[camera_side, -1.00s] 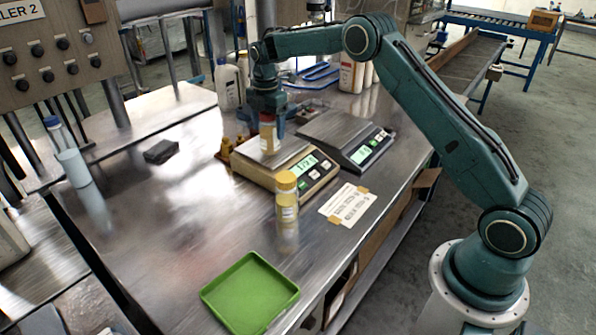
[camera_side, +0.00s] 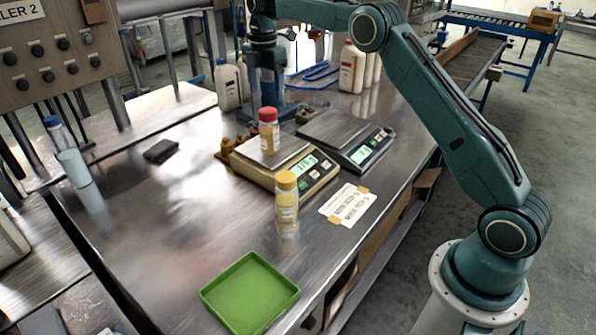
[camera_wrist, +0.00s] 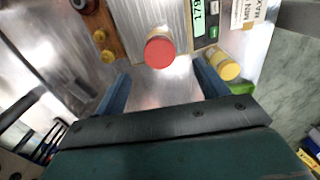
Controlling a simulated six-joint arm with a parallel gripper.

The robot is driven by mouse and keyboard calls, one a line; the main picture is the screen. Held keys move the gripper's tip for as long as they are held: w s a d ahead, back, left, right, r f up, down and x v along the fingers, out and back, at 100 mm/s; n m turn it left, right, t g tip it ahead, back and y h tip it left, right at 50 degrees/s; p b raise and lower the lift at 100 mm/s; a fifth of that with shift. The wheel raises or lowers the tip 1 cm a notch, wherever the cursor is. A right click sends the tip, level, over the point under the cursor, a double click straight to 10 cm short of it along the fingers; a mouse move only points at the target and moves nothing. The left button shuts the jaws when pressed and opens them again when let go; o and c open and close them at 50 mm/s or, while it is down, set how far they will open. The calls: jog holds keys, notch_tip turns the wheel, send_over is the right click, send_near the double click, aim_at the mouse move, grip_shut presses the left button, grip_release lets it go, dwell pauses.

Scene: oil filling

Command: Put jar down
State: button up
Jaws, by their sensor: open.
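A jar with a red lid (camera_side: 268,131) stands upright on the plate of the left scale (camera_side: 285,160). In the wrist view the red lid (camera_wrist: 159,50) is ahead of my gripper, beyond the fingertips. My gripper (camera_wrist: 160,82) is open and empty, its two blue fingers spread wide. In the side view the gripper is up behind the jar, apart from it. A second jar with a yellow lid (camera_side: 287,198) stands on the table in front of that scale; it also shows in the wrist view (camera_wrist: 222,64).
A second scale (camera_side: 347,138) stands to the right. A green tray (camera_side: 250,292) lies at the table's front. A paper label (camera_side: 347,204), a dark block (camera_side: 161,151) and white bottles (camera_side: 229,86) are also on the table.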

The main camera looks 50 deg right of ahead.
jog(key=shift+r, duration=0.5)
dwell(0.3)
jog(key=shift+s+a+r, duration=0.1)
jog(key=shift+s+r, duration=0.05)
jog(key=shift+r, duration=0.1)
jog(key=s+a+r+m+t, duration=0.1)
jog(key=s+a+r+m, duration=0.25)
jog(key=s+r, duration=0.4)
jog(key=s+a+r+m+t, duration=0.25)
jog(key=s+r+m, duration=0.25)
jog(key=s, duration=0.5)
jog(key=s+a+f+m, duration=0.1)
jog(key=s+f+m, duration=0.1)
jog(key=s, duration=0.6)
jog(key=s+a+f+m+t, duration=0.1)
jog(key=s+f+m, duration=0.2)
jog(key=s, duration=0.5)
jog(key=s+a+f+m+t, duration=0.1)
jog(key=s+a+f+m, duration=0.1)
jog(key=s, duration=0.6)
jog(key=shift+s+f+m, duration=0.3)
jog(key=shift+f+m, duration=0.15)
jog(key=shift+m, duration=0.8)
